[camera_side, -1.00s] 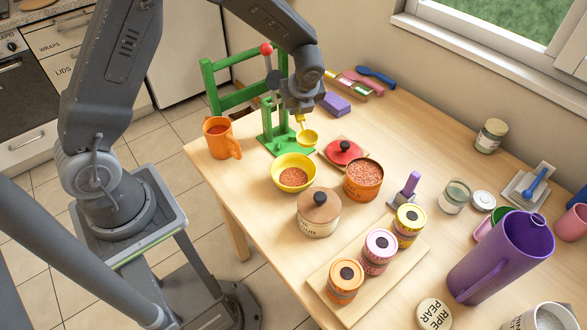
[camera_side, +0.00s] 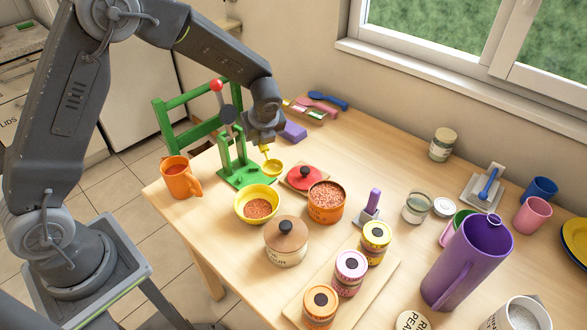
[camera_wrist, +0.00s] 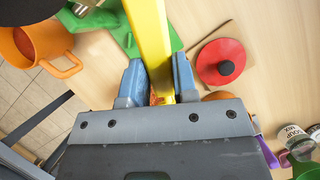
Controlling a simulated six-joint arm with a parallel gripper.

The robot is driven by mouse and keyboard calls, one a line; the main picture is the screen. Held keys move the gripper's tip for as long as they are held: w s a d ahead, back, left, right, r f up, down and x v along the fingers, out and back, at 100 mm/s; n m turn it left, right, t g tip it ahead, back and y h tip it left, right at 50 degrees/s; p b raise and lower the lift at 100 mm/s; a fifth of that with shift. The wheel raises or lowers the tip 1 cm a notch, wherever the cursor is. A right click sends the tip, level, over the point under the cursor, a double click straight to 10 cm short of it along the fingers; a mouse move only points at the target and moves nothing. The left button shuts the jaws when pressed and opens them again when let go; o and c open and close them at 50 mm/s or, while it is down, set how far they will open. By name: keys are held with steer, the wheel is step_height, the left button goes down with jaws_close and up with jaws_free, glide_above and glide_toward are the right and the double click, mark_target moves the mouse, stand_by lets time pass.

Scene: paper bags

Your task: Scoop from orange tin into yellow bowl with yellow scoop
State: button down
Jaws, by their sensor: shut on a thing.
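My gripper (camera_side: 266,146) is shut on the handle of the yellow scoop (camera_side: 271,167). The scoop hangs behind and slightly right of the yellow bowl (camera_side: 241,209), apart from it. I cannot tell whether the scoop holds anything. The bowl has a patch of reddish grains inside. The open orange tin (camera_side: 326,214), full of reddish grains, stands right of the bowl. In the wrist view the yellow handle (camera_wrist: 149,40) runs between my fingers (camera_wrist: 156,82); the bowl is hidden there, and a sliver of orange (camera_wrist: 217,96) shows beside my gripper.
A red lid (camera_side: 304,177) lies behind the tin. A lidded jar (camera_side: 286,243) stands in front of the tin. Several small tins stand on a board (camera_side: 378,275).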

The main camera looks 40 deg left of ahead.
steer(key=w+d+m+t, duration=0.1)
steer(key=w+d+m, duration=0.3)
steer(key=w+d, duration=0.5)
steer(key=d, duration=0.4)
steer(key=shift+w+r+h, duration=0.3)
steer(key=shift+h, duration=0.1)
steer(key=shift+d, duration=0.1)
steer(key=shift+s+d+f+t+y, duration=0.35)
steer(key=shift+f+t+y, duration=0.25)
steer(key=shift+f, duration=0.2)
steer(key=shift+s+d+f+t+y, duration=0.4)
steer(key=shift+f+t, duration=0.2)
steer(key=shift+f, duration=0.25)
steer(key=shift+s+d+f+t+y, duration=0.3)
steer(key=shift+f+t+y, duration=0.3)
steer(key=shift+f, duration=0.2)
